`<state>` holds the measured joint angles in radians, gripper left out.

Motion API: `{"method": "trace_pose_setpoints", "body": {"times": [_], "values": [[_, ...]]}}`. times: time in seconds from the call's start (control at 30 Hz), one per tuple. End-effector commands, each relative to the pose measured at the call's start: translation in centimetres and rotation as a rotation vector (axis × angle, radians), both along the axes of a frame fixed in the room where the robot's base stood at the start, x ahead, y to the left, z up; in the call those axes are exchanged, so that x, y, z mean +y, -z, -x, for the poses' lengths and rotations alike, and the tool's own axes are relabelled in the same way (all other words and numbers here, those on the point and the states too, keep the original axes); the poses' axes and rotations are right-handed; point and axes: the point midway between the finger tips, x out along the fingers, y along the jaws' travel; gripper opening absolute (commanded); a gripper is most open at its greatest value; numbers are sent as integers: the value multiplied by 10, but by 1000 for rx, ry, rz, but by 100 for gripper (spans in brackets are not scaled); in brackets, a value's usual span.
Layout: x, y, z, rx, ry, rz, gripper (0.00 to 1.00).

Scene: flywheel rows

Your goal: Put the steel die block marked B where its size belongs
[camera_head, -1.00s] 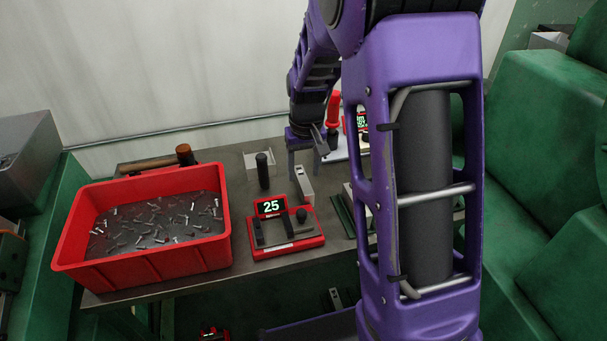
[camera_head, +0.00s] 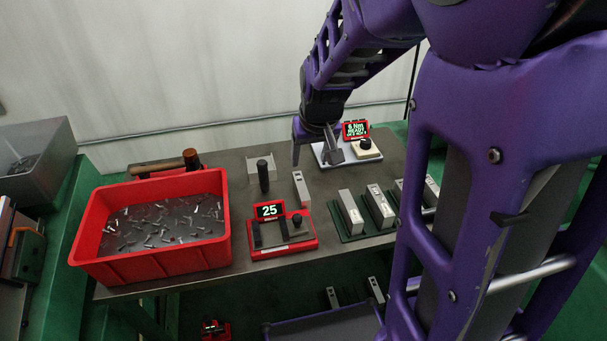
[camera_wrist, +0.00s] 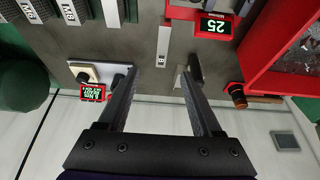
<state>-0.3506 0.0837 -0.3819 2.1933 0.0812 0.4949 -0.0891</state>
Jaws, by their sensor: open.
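A lone narrow steel block (camera_head: 301,189) lies on the grey bench right of a black upright post. My gripper (camera_head: 315,158) is open and empty above the back of the bench, behind this block. In the wrist view the two fingers (camera_wrist: 158,76) are spread, with bare bench between their tips. Several steel blocks stand in dark green holders at right, including one block (camera_head: 350,212) and another (camera_head: 380,206); markings show in the wrist view (camera_wrist: 68,11) but are not clearly legible.
A red gauge (camera_head: 283,240) reading 25 stands at the front. A red bin (camera_head: 150,262) of screws is at left, a hammer (camera_head: 165,165) behind it. A white-based device with red display (camera_head: 356,131) stands at back right. The black post (camera_head: 263,175) stands beside the lone block.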

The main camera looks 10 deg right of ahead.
Motion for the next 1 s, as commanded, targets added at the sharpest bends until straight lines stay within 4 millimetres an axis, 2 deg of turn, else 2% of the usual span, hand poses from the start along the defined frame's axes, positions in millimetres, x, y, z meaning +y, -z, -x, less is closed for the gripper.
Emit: {"method": "trace_pose_setpoints", "body": {"times": [0.07,0.17,0.4,0.6,0.87,1.0], "values": [[1,3,1,-14,-1,-2,66],[1,19,-4,-14,2,-1,66],[0,69,-24,-11,2,0,66],[0,102,-39,-14,2,0,66],[2,118,-47,-15,1,-2,66],[5,138,-53,-12,1,-2,66]]}}
